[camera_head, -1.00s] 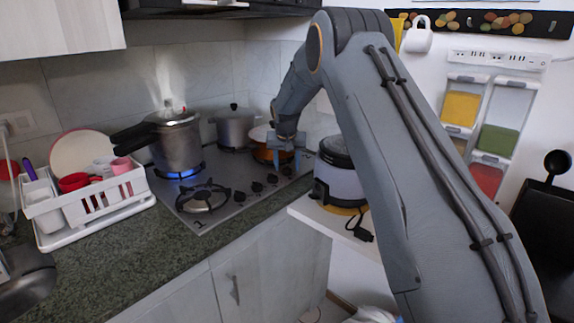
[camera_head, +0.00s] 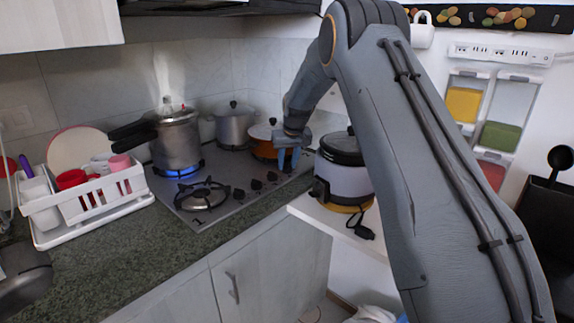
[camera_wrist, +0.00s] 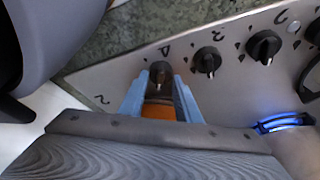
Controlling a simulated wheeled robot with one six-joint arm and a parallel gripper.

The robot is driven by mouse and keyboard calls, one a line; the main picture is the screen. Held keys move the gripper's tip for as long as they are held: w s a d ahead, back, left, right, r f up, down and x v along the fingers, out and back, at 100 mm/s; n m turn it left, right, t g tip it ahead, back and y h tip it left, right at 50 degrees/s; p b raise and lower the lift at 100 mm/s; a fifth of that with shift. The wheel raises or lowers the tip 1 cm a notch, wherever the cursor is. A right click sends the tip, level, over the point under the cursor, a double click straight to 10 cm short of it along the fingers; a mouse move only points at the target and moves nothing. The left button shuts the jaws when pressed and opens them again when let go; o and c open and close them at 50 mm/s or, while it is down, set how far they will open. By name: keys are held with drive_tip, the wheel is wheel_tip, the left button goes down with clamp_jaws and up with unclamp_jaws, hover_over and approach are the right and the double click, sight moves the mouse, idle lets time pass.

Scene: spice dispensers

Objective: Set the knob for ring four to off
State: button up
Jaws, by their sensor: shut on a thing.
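The steel stove (camera_head: 225,208) has a row of black knobs along its right side in the head view. My gripper (camera_head: 288,156) is at the far end of this row and hides the end knob there. In the wrist view, my gripper's blue fingers (camera_wrist: 160,88) stand on either side of the end knob (camera_wrist: 160,72) and are shut on it. The knob's pointer setting cannot be read clearly. Two other knobs, the second knob (camera_wrist: 207,60) and the third knob (camera_wrist: 264,46), stand clear beside it.
A pressure cooker (camera_head: 177,145) sits over a blue flame (camera_head: 180,172). A grey pot (camera_head: 235,127) and an orange pan (camera_head: 263,142) stand behind the knobs. A rice cooker (camera_head: 343,178) stands close on the right. A white dish rack (camera_head: 95,208) is at left.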

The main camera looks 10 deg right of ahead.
drive_tip(key=shift+d+f+n+y+b, duration=0.15)
drive_tip(key=shift+n+y+b, duration=0.45)
drive_tip(key=shift+n+b, duration=0.7)
drive_tip(key=shift+n+g, duration=0.3)
drive_tip(key=o, duration=1)
drive_tip(key=b+v, duration=0.1)
drive_tip(key=v, duration=0.7)
